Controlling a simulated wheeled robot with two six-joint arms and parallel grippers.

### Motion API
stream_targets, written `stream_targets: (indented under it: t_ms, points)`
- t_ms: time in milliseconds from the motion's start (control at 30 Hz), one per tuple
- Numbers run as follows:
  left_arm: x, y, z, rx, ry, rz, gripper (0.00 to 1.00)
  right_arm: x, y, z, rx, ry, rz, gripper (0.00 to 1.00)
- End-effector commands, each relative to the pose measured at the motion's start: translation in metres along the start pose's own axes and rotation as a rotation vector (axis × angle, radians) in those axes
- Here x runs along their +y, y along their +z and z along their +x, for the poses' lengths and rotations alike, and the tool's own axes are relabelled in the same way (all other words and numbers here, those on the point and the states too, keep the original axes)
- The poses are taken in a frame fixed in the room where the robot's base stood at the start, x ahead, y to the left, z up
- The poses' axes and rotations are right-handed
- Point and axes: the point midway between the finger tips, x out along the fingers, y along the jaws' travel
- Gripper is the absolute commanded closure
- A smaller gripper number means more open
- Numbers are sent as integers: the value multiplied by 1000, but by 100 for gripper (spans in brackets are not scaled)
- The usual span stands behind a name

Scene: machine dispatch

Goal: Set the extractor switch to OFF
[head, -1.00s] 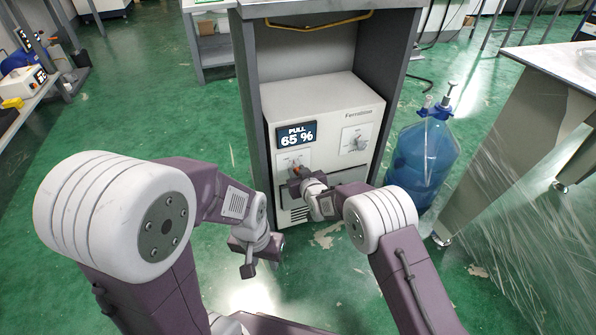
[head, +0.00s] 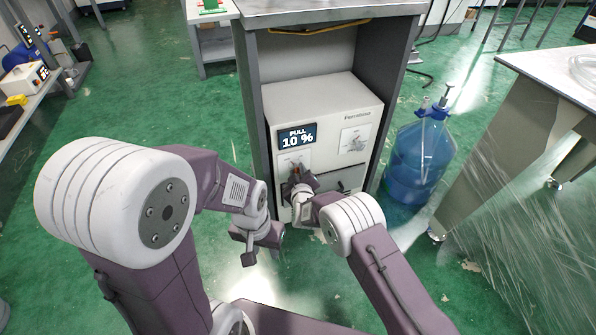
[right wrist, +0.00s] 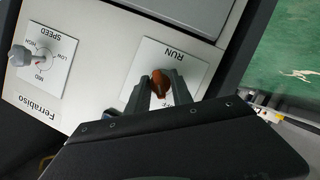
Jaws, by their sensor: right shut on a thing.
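The extractor (head: 335,110) is a pale box labelled Ferrabiso, standing inside a grey bench frame. Its display (head: 297,137) reads PULL 10 %. The switch (right wrist: 160,82) is an orange-brown knob on a white plate (right wrist: 136,72) marked RUN, with part of the OFF label showing beside my fingers. My right gripper (right wrist: 161,92) is shut on the knob, one dark finger on each side. In the head view my right gripper (head: 295,180) covers most of the switch. My left gripper (head: 262,250) hangs low to the left of the extractor, apart from it; its finger gap is unclear.
A speed dial (right wrist: 22,56) sits on the same panel, away from my fingers. A blue water jug (head: 418,165) stands right of the bench frame (head: 250,110). A steel table (head: 530,75) is at the right. Green floor is open at the left.

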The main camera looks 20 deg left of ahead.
Motion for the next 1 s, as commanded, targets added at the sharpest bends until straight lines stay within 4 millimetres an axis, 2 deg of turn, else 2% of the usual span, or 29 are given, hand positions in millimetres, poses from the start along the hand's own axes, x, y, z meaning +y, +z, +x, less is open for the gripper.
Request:
stream_targets:
  t_ms: [367, 400, 433, 767, 867, 1000]
  points:
    - [0, 0, 0, 0, 0, 0, 64, 0, -1, 0, 2, 2, -6, 100]
    - [0, 0, 0, 0, 0, 0, 64, 0, -1, 0, 2, 1, -6, 70]
    - [0, 0, 0, 0, 0, 0, 64, 0, -1, 0, 2, 1, -6, 67]
    - [0, 0, -4, 0, 0, 0, 64, 1, -2, -3, 1, 2, -5, 67]
    - [0, -1, -14, 0, 0, 0, 64, 2, -4, -14, 0, 1, -6, 67]
    - [1, -4, -36, 0, 0, 0, 64, 4, -7, -42, -1, -2, -8, 67]
